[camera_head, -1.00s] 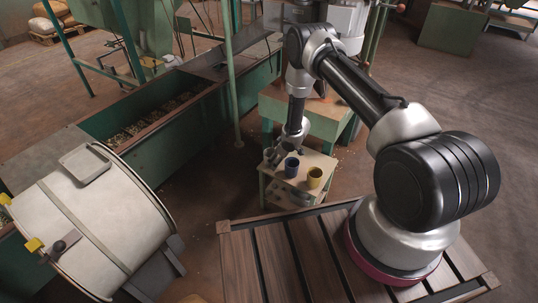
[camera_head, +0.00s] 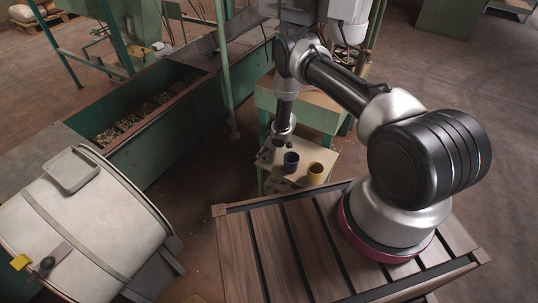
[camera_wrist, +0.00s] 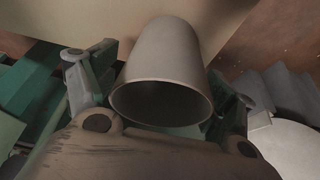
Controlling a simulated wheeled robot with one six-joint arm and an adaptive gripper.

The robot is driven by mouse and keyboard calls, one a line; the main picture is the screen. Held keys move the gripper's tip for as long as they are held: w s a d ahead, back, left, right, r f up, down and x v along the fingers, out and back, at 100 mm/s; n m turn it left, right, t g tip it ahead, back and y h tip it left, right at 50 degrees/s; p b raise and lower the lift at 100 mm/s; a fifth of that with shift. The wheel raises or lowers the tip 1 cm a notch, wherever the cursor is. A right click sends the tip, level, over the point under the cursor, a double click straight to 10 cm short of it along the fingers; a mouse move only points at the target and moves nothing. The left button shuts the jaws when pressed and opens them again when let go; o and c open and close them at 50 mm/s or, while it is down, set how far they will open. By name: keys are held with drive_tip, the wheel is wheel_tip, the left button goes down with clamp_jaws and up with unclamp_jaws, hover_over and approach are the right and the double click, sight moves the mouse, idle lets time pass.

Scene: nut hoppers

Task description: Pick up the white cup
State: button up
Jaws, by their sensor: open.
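The white cup (camera_wrist: 165,65) looks pale grey in the wrist view, with its dark open mouth facing the camera. It stands between the two fingers of my open gripper (camera_wrist: 158,85), one finger to its left and one to its right. The fingers do not clearly press on it. In the head view my gripper (camera_head: 268,152) is low at the left side of the small table (camera_head: 296,182), and I cannot make out the white cup there.
A green trough (camera_head: 150,115) runs along the left. A large pale drum (camera_head: 85,215) is at the front left. Open floor lies to the right.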

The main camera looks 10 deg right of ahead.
drive_tip(key=shift+f, duration=0.1)
drive_tip(key=shift+c, duration=0.2)
drive_tip(key=c, duration=0.8)
